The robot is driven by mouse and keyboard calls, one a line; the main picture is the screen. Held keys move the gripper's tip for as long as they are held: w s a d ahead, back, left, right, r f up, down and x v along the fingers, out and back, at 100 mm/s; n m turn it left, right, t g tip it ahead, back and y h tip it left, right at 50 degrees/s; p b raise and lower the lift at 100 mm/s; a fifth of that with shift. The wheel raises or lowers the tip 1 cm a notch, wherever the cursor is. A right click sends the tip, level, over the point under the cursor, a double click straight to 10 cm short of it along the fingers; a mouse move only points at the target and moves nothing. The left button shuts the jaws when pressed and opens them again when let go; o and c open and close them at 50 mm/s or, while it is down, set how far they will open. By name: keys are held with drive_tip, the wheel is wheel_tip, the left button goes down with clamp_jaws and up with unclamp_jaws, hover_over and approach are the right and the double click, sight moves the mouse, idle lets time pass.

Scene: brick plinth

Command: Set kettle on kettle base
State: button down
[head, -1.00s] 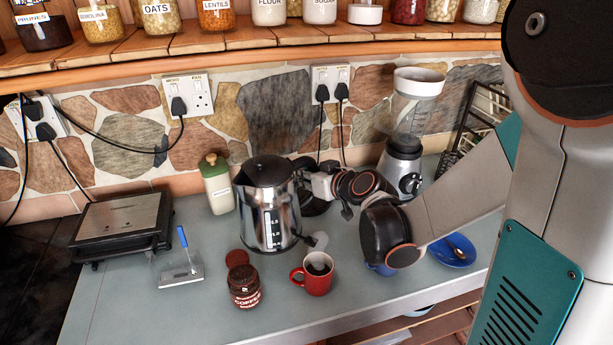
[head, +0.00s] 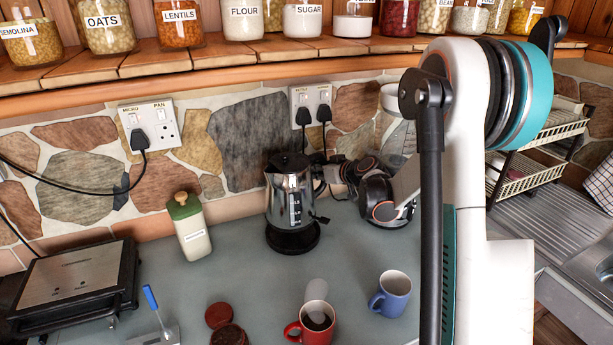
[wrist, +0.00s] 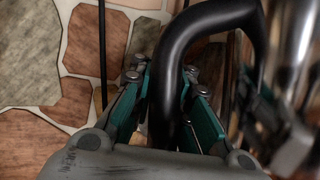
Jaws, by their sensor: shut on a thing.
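The kettle (head: 287,192), shiny steel with a black lid and a marked water window, stands upright in the head view at the back of the counter. It is over the round black kettle base (head: 300,243), with its bottom at or very near the base; I cannot tell whether it is fully seated. My gripper (head: 335,172) is at the kettle's right side. In the wrist view, my gripper (wrist: 165,85) is shut on the black kettle handle (wrist: 163,110), with teal-padded fingers on both sides of it. The blurred steel body (wrist: 295,40) shows at the right.
A green-lidded bottle (head: 193,235) stands left of the kettle. A blender (head: 397,125) is behind my arm. A red mug (head: 312,325), blue mug (head: 390,295) and grill (head: 75,285) stand nearer. Sockets (head: 313,103) with plugged cords are on the wall behind.

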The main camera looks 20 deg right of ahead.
wheel_tip(320, 180, down, 6)
drive_tip(key=b, duration=0.3)
drive_tip(key=shift+w+d, duration=0.2)
drive_tip(key=shift+d, duration=0.15)
idle(0.3)
drive_tip(key=shift+f+b, duration=0.6)
drive_tip(key=shift+b, duration=0.4)
idle(1.7)
drive_tip(key=c, duration=1.8)
unclamp_jaws()
drive_tip(key=shift+s, duration=0.1)
drive_tip(key=shift+p+v, duration=0.9)
drive_tip(key=shift+v, duration=4.6)
